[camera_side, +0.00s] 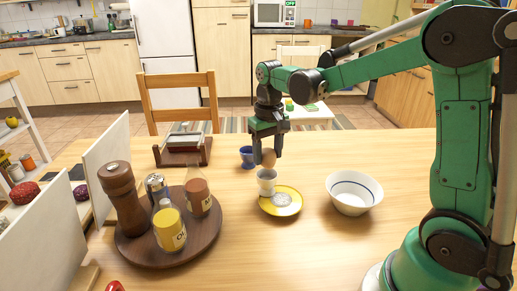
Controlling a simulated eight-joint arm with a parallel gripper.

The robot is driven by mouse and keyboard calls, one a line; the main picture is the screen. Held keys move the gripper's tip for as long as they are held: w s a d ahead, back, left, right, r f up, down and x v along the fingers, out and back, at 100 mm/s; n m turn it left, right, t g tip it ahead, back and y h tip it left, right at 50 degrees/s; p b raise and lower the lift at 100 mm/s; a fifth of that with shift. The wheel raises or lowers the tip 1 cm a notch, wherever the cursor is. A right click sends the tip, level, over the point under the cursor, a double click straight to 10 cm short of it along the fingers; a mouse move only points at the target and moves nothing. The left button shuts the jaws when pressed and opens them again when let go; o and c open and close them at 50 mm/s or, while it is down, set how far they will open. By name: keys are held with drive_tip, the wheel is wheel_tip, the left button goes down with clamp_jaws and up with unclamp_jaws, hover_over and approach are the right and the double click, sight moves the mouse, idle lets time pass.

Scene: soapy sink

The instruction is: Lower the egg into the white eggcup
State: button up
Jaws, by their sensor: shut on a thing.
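My gripper (268,150) points down over the table and is shut on the brown egg (268,158). The egg is just above the white eggcup (266,183), close to its rim. I cannot tell whether the egg touches the cup. The white eggcup stands upright at the back left edge of a yellow plate (272,207); whether it is on the plate or just behind it is hard to tell.
A blue cup (247,157) stands just behind the white eggcup. A white bowl (354,193) is at the right. A round dark tray (128,246) with a pepper mill (123,198) and bottles is at the left. A napkin holder (184,155) stands behind. The front table is clear.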

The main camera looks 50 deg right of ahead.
drive_tip(key=shift+f, duration=1.45)
idle(0.5)
drive_tip(key=o, duration=1.3)
drive_tip(key=shift+o, duration=0.2)
wheel_tip(320, 180, up, 5)
drive_tip(key=shift+r, duration=0.15)
drive_tip(key=shift+s+a+r, duration=0.1)
drive_tip(key=shift+a+r, duration=0.05)
drive_tip(key=shift+r, duration=0.1)
drive_tip(key=s+a+n+t, duration=0.3)
drive_tip(key=s+a+t, duration=0.4)
drive_tip(key=shift+s+n, duration=0.3)
drive_tip(key=shift+s, duration=0.05)
